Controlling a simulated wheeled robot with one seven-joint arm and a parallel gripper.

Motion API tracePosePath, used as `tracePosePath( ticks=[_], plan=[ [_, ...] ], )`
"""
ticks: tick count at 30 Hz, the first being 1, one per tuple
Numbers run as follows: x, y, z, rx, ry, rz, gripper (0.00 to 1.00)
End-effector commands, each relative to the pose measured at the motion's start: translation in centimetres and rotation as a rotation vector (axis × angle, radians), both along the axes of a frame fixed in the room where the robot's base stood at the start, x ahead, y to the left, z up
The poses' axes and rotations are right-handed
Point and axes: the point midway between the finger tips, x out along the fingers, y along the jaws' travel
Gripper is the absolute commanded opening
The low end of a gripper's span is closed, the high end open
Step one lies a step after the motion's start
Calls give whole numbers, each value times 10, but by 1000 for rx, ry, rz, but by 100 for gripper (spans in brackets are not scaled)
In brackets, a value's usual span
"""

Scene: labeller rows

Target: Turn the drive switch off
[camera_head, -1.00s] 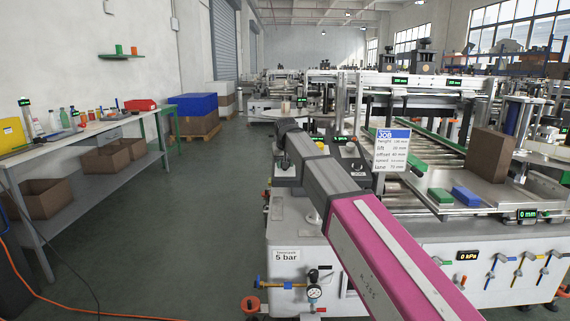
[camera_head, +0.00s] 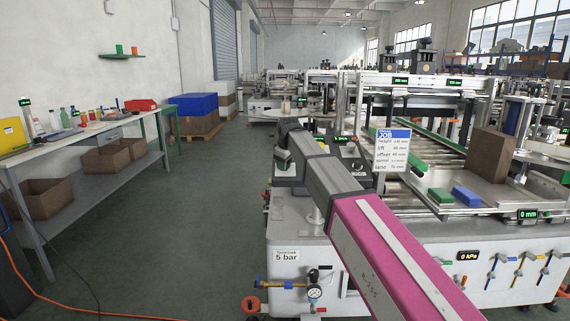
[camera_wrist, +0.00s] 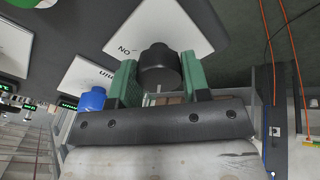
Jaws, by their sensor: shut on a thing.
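A black round knob (camera_wrist: 158,70) stands on a white plate (camera_wrist: 155,25), lettered with what reads as ON upside down, in the wrist view. My gripper (camera_wrist: 158,62) has its two green fingers on either side of the knob, shut on it. I cannot tell which way the switch points. In the head view my gripper (camera_head: 283,158) is at the left end of the machine, beyond my pink and grey arm. The knob is hidden there.
A blue cap (camera_wrist: 92,98) stands left of my fingers in the wrist view. A control panel with a black knob (camera_head: 353,150) and a job card (camera_head: 391,150) lie to the right. A green block (camera_head: 440,195) and blue block (camera_head: 466,196) rest on the machine. The left aisle is clear.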

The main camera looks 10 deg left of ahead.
Motion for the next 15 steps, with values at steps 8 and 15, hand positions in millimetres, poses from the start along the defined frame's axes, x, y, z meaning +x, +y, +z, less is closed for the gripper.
tracePosePath(
  ticks=[8, 15],
  plan=[
    [0, 0, 1, -21, -6, 60, 20],
    [0, 0, 1, -24, -7, 69, 19]
  ],
)
